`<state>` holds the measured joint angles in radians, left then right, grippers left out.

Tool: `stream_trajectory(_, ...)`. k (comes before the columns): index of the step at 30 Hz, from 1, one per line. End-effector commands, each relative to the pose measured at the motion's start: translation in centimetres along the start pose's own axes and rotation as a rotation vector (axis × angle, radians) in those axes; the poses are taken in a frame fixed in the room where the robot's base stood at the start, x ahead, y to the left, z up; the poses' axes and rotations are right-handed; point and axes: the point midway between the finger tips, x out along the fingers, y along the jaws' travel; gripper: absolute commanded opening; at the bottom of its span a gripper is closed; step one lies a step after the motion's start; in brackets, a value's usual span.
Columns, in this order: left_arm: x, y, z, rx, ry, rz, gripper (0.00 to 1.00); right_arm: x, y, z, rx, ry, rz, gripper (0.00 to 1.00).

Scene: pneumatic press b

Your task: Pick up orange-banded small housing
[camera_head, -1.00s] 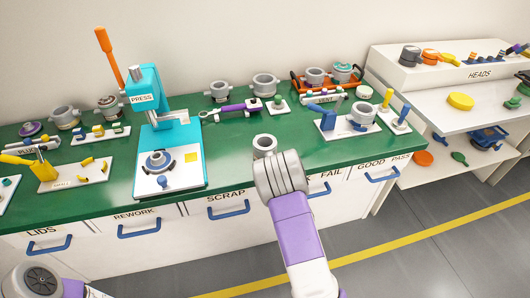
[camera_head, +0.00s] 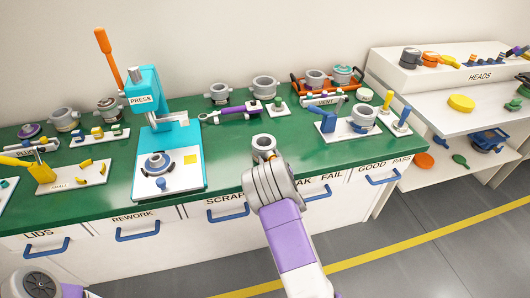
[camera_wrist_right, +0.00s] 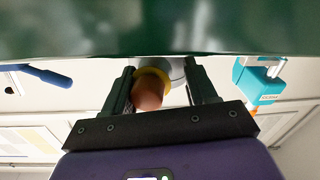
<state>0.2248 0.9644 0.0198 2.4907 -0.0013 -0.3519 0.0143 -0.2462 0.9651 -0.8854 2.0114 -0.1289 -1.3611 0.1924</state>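The small grey housing (camera_head: 263,142), with a round open top, is at the tip of my right gripper (camera_head: 266,157), over the front part of the green bench in the head view. In the right wrist view the housing (camera_wrist_right: 176,71) sits between the two dark fingers of the right gripper (camera_wrist_right: 163,88). A brown-orange rounded part and a yellow ring show on its near side. The fingers lie close against both its sides and look shut on it. Whether it touches the bench is unclear. My left gripper is outside the view; only part of that arm shows at bottom left.
A cyan press (camera_head: 168,125) with an orange lever stands left of the housing. A purple-handled tool (camera_head: 237,109) and grey housings (camera_head: 265,87) lie behind. A white fixture (camera_head: 351,127) stands at right. The bench (camera_head: 228,155) between press and right gripper is clear.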

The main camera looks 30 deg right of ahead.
Motion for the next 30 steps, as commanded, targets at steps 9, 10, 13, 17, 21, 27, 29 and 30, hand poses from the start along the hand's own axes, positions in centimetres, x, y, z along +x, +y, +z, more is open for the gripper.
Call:
stream_trajectory(9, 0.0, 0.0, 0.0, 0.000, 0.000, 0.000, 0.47, 0.0, 0.0, 0.0, 0.000, -0.001, -0.001, 0.04)
stream_trajectory(10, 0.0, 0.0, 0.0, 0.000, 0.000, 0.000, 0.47, 0.0, 0.0, 0.0, 0.000, -0.001, -0.001, 0.00)
stream_trajectory(13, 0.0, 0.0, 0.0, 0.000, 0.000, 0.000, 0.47, 0.1, 0.0, -0.1, 0.000, 0.004, 0.000, 0.00)
stream_trajectory(17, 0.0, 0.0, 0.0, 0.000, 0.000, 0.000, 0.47, 0.0, 0.0, -0.1, 0.000, 0.003, 0.000, 0.00)
stream_trajectory(21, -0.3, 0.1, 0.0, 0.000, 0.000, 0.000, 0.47, 0.1, 0.1, -0.8, 0.001, 0.005, 0.001, 0.00)
stream_trajectory(27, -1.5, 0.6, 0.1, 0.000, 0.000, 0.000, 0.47, 0.1, 0.9, -4.5, 0.004, 0.008, 0.002, 0.00)
stream_trajectory(29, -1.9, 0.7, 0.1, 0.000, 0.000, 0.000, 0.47, 0.0, 1.1, -5.8, 0.003, 0.009, 0.002, 0.00)
stream_trajectory(30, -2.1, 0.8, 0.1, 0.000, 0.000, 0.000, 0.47, 0.1, 1.3, -6.5, 0.003, 0.008, 0.002, 0.00)
